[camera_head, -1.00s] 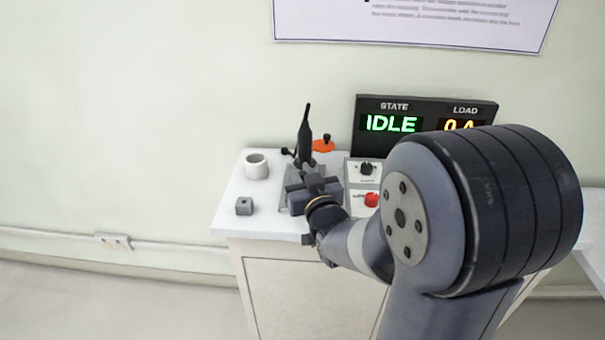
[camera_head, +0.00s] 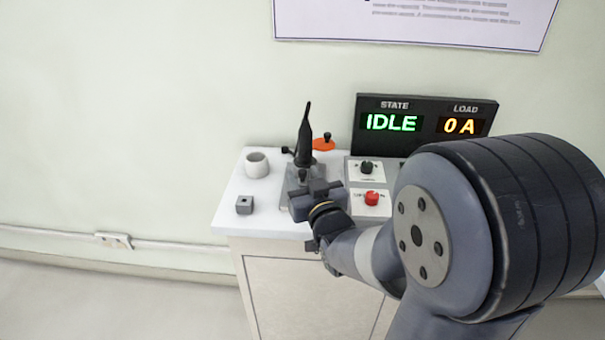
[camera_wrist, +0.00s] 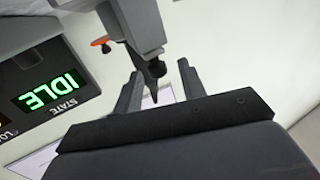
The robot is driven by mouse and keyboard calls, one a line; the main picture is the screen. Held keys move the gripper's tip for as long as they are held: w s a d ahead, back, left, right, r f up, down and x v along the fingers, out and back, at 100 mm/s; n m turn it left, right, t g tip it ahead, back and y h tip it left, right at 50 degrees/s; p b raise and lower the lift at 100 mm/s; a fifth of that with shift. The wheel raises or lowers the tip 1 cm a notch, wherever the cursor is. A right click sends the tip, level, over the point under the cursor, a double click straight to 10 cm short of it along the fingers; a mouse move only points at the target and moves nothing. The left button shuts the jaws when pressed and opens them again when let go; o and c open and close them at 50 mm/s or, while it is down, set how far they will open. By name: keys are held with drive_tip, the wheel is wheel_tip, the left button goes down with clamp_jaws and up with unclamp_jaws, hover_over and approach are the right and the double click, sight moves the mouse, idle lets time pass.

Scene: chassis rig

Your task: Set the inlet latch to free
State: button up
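No readable label marks the inlet latch, so I cannot tell which part it is. A black upright lever-like part (camera_head: 304,135) stands on a grey fixture at the back of the white cabinet top. An orange piece with a black knob (camera_head: 324,143) lies just right of it. My gripper (camera_head: 304,180) is in front of the black part and hides much of the fixture. In the wrist view my gripper (camera_wrist: 160,86) has its two fingers apart. A dark pointed tip (camera_wrist: 155,70) shows between them; contact with either finger is not visible.
A white cup (camera_head: 256,165) and a small grey block (camera_head: 244,205) stand on the left. On the right are a panel with a black knob (camera_head: 367,168) and a red knob (camera_head: 372,198). The display (camera_head: 425,122) behind reads IDLE and 0 A.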

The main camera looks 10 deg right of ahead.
drive_tip(key=s, duration=0.9)
drive_tip(key=shift+d, duration=0.35)
drive_tip(key=shift+w, duration=0.1)
drive_tip(key=w, duration=1.1)
drive_tip(key=shift+w+a+p, duration=0.1)
drive_tip(key=shift+a+p, duration=0.2)
drive_tip(key=shift+p, duration=0.05)
